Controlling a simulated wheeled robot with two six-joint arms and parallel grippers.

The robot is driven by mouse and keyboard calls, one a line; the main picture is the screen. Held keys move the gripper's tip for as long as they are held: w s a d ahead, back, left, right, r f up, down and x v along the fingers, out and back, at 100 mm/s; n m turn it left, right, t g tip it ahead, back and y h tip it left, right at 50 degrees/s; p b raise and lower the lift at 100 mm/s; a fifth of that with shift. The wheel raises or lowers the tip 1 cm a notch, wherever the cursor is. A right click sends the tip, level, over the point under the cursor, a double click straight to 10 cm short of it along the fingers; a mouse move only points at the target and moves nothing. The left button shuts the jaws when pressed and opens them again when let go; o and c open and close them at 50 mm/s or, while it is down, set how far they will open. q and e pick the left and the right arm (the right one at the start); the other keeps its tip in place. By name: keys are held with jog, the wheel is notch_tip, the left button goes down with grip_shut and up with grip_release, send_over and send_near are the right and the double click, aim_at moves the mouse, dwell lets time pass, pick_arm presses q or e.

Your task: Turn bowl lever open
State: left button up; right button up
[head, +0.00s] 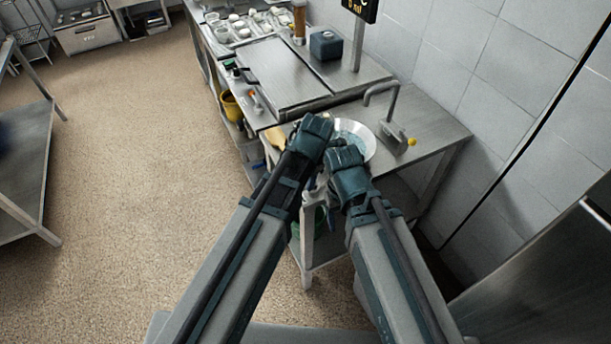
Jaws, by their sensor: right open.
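A round pale bowl (366,135) is set in the metal counter, partly hidden behind my grippers. A grey curved tap (388,100) stands at its right. A grey block (394,138) with a small yellow-tipped lever (411,141) sits at the tap's foot. My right gripper (342,155) is over the bowl's near edge, left of the lever and apart from it. It is open, though its fingers are largely hidden by its own body. My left gripper (316,126) is just left of the bowl. Its fingers are hidden, so I cannot tell its opening.
A flat metal griddle-like plate (275,70) and a dark blue box (326,45) lie farther along the counter. A yellow bucket (232,107) is on the shelf below. A tiled wall (505,95) bounds the right. Open floor (145,170) lies to the left.

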pick_arm(q)
notch_tip(320, 180, up, 9)
jog(key=s+p, duration=0.1)
jog(key=p, duration=0.6)
jog(key=shift+s+d+f, duration=0.2)
jog(key=shift+s+d, duration=0.05)
jog(key=shift+d, duration=0.2)
pick_arm(e)
notch_tip(320, 180, up, 9)
jog(key=shift+f, duration=0.2)
pick_arm(q)
jog(key=s+a+m+g+h, duration=0.1)
jog(key=s+a+m, duration=0.2)
jog(key=a+m, duration=0.65)
jog(key=s+a+m, duration=0.3)
jog(key=a+m, duration=0.1)
jog(key=m, duration=1.1)
jog(key=s+d+f+m+g+y+b, duration=0.1)
jog(key=s+d+f+m+b, duration=0.2)
jog(key=d, duration=0.8)
notch_tip(320, 180, down, 3)
jog(key=shift+s+r+m+b, duration=0.1)
jog(key=shift+s+m+b, duration=0.25)
jog(key=shift+s+b, duration=0.8)
pick_arm(e)
notch_tip(320, 180, down, 6)
jog(key=shift+r, duration=0.25)
